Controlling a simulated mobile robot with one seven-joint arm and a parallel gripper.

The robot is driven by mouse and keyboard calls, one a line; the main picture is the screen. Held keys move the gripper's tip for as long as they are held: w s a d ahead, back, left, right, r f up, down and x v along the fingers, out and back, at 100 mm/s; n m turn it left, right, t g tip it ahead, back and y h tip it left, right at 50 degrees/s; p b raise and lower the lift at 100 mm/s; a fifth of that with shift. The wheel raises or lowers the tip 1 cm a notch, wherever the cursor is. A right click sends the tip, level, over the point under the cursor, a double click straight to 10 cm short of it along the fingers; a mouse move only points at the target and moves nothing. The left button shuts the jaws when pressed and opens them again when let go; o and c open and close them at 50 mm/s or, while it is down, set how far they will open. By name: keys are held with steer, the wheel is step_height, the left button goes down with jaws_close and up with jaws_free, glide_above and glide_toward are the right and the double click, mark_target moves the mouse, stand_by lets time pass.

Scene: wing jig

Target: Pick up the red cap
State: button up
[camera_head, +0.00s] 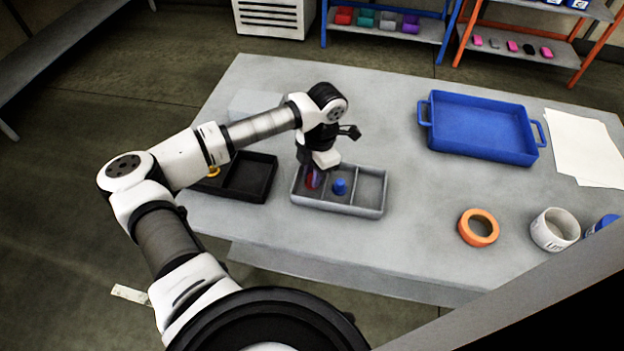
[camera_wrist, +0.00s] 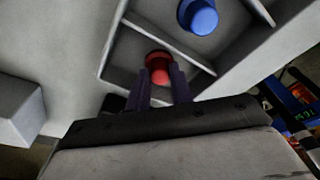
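The red cap (camera_wrist: 158,66) sits in an end compartment of the grey divided tray (camera_head: 337,208), the left one in the head view. In the head view the cap (camera_head: 313,180) is partly hidden by my gripper. My gripper (camera_wrist: 160,82) points down into that compartment, with one dark finger on each side of the cap. The fingertips look very close to its sides. I cannot tell whether they press on it or stand just apart. The cap appears to be resting in the tray.
A blue cap (camera_head: 339,186) stands in the middle compartment, close beside my gripper. The tray's right compartment is empty. A black divided tray (camera_head: 262,178) is at the left. A blue tray (camera_head: 480,125), orange tape roll (camera_head: 478,228) and white roll (camera_head: 555,230) are to the right.

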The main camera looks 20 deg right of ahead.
jaws_close()
steer(key=shift+r, duration=0.1)
